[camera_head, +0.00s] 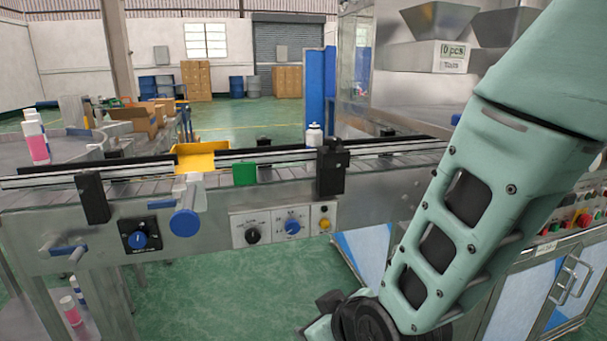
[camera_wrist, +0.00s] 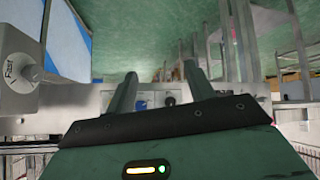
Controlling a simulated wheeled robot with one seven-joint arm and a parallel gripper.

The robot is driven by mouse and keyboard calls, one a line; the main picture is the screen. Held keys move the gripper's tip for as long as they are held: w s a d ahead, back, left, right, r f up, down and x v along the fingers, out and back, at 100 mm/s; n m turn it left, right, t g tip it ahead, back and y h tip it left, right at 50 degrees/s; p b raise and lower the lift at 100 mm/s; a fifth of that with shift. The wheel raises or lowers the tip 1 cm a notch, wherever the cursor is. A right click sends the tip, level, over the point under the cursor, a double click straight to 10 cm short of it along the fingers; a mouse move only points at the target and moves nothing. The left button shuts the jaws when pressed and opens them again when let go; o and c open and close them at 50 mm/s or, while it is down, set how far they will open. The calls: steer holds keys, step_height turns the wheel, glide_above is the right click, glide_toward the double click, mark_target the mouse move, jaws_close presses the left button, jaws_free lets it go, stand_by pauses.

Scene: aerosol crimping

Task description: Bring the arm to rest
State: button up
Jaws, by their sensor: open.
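My arm (camera_head: 455,220) hangs down along the right side of the head view, in front of the conveyor and the cabinet. Its lower end meets the bottom edge of that view, and the gripper's fingers do not show there. In the wrist view my gripper (camera_wrist: 160,76) is open, its two fingers apart with nothing between them. The fingers point over the green floor and metal framework. No held object shows.
The conveyor (camera_head: 60,200) crosses the head view, with a white bottle (camera_head: 313,136) on it. A yellow tray (camera_head: 195,157) is behind. Pink-and-white bottles (camera_head: 37,148) stand left. A cabinet with buttons (camera_head: 575,222) is right. Green floor (camera_head: 220,285) is open below the conveyor.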

steer(key=s+d+r+g+h, duration=0.2)
steer(key=s+d+r+g, duration=0.15)
steer(key=s+d, duration=0.35)
steer(key=s+d+r+g+h, duration=0.25)
steer(key=s+d+g, duration=0.25)
steer(key=s, duration=0.5)
step_height(320, 180, up, 13)
steer(key=p, duration=1.2)
steer(key=shift+a+y, duration=0.35)
